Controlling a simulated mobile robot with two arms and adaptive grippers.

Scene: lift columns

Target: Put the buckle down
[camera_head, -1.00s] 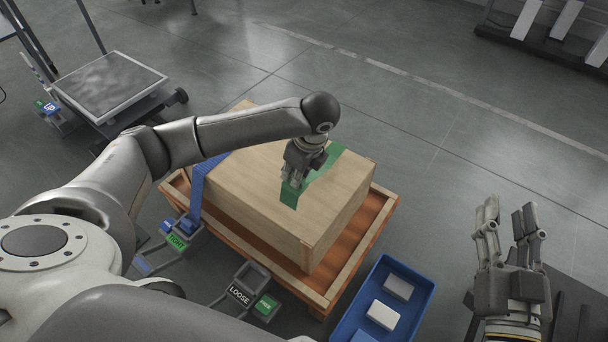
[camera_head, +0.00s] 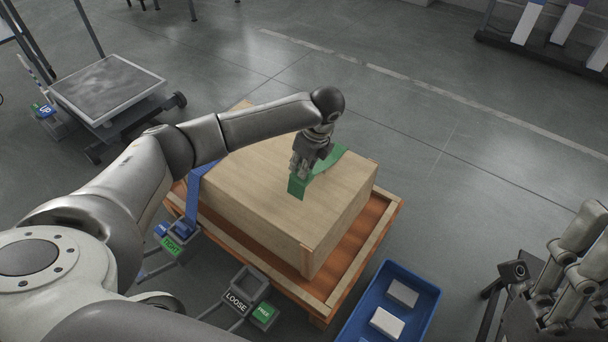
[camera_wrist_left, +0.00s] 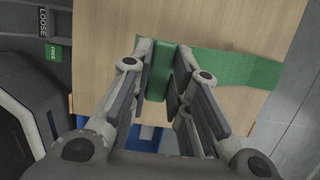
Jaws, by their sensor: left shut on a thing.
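The green buckle (camera_head: 297,188) is a block at the end of a green strap (camera_head: 333,157). My left gripper (camera_head: 301,172) is shut on the buckle over the top of the wooden crate (camera_head: 262,193). In the left wrist view the buckle (camera_wrist_left: 160,72) sits between the two fingers, and the strap (camera_wrist_left: 238,68) runs off to the right across the crate top. I cannot tell whether the buckle touches the crate. My right gripper (camera_head: 578,250) is empty at the right edge, partly cut off, its fingers apart.
The crate stands on an orange-brown pallet (camera_head: 386,214), with a blue strap (camera_head: 193,196) on its left. Posts labelled TIGHT (camera_head: 171,245) and LOOSE (camera_head: 236,301) stand in front. A blue bin (camera_head: 428,296) with white blocks is at lower right. A lift platform (camera_head: 107,83) stands at upper left.

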